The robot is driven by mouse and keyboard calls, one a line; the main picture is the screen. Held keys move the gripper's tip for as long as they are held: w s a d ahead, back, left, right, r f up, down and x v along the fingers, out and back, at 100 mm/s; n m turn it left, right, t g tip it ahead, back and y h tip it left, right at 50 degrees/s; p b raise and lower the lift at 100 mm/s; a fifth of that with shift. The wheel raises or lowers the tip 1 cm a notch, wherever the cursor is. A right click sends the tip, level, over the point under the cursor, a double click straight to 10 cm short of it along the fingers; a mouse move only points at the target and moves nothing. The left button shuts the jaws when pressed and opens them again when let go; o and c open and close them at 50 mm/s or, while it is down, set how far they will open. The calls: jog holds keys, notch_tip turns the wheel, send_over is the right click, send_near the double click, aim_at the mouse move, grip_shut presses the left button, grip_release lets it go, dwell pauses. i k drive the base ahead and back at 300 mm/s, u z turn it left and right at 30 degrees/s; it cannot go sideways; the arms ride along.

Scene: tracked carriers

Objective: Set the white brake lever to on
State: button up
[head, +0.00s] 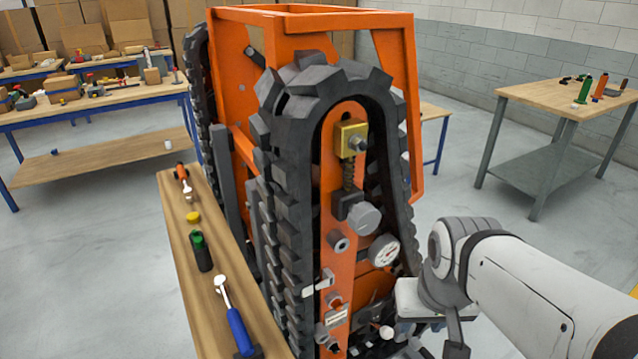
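The white brake lever (315,288) is on the lower part of the orange side plate (331,235), inside the track loop of the orange tracked carrier. It is a short pale bar that sticks out to the left, nearly level and slightly down, from its mount. A small pale label plate (335,317) sits below it; I cannot read its words. My gripper (432,335) is at the lower right of the head view, right of the lever and apart from it. Its fingers are partly hidden and cut off, so I cannot tell whether it is open.
The black track (285,190) surrounds the plate. A round gauge (383,250), a grey knob (362,217) and several small knobs are near the lever. A wooden bench (183,240) with tools stands left of the carrier. A table (540,95) stands at right; the floor between is clear.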

aim_at(385, 332)
jog(key=z, duration=2.3)
jog(key=k, duration=2.3)
jog(key=u, duration=1.75)
jog(key=i, duration=1)
jog(key=u, duration=0.05)
